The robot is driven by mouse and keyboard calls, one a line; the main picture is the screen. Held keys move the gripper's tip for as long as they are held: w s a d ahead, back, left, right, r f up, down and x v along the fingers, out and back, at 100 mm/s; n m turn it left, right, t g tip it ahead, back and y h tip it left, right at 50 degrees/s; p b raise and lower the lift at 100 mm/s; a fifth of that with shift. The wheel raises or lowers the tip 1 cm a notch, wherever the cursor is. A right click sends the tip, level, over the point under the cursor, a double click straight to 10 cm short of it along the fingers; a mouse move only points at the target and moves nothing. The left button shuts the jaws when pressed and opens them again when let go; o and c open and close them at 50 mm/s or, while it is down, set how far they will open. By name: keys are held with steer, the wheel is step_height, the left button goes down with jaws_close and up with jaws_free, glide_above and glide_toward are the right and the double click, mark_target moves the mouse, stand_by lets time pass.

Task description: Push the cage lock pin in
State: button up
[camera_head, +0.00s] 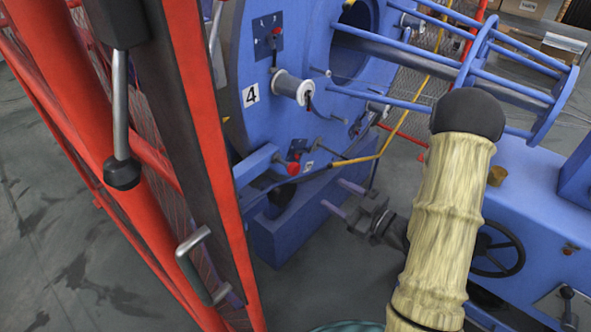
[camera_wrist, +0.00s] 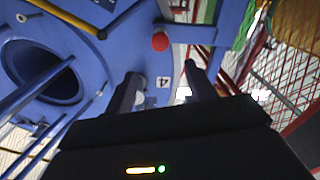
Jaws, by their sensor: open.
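A pale cylindrical fitting (camera_head: 293,88) with a dark end sticks out of the blue machine face beside a "4" label (camera_head: 250,95). It may be the cage lock pin, but I cannot be sure. In the wrist view a pale part (camera_wrist: 140,98) beside the "4" label (camera_wrist: 163,82) is partly hidden by a finger. My gripper (camera_head: 332,193) is open and empty, apart from the machine, below and right of the fitting in the head view. In the wrist view its fingers (camera_wrist: 161,72) stand apart, with the label showing between them.
A red knob (camera_head: 293,168) sits on a blue bracket below the fitting; a red knob (camera_wrist: 160,41) also shows in the wrist view. A blue tubular cage (camera_head: 470,60) extends right. A red guard frame (camera_head: 215,160) stands left. A handwheel (camera_head: 498,250) is at right.

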mark_target(297, 171)
steer(key=x, duration=1.4)
steer(key=shift+w+a, duration=0.15)
